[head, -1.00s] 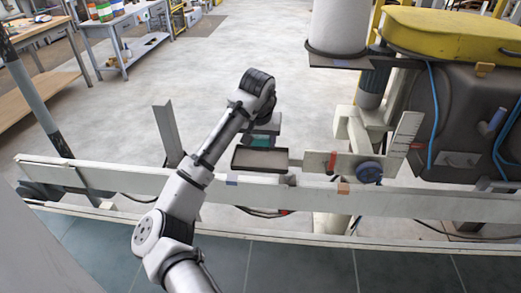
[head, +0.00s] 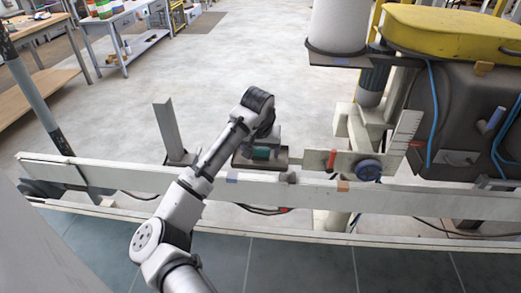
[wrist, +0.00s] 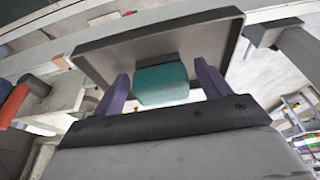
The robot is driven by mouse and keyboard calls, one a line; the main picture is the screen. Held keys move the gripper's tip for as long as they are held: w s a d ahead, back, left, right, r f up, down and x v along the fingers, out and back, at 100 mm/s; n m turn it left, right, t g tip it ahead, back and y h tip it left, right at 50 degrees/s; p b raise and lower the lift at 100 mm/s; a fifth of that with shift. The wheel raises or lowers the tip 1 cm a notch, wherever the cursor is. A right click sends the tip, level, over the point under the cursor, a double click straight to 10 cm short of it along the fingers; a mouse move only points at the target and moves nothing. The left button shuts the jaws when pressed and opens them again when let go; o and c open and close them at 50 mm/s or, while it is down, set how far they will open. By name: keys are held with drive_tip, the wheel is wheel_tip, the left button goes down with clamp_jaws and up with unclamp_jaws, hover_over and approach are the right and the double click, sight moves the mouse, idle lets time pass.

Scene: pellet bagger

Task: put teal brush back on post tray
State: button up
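In the wrist view the brush (wrist: 162,84) sits between the two purple fingers of my gripper (wrist: 163,76), close to both. The dark tray (wrist: 110,45) lies just beyond it. My gripper (head: 262,147) looks shut on the brush; finger contact is hard to see. In the head view my wrist hides part of the gripper. I cannot tell whether the brush's underside touches the tray.
A long pale rail (head: 420,202) runs across in front, under my arm. A plate with a red piece (head: 332,160) and a blue knob (head: 368,170) stands right of the tray. An upright grey bracket (head: 168,130) stands to its left. Open floor lies behind.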

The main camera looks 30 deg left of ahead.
drive_tip(key=b+v, duration=0.1)
drive_tip(key=v, duration=1.1)
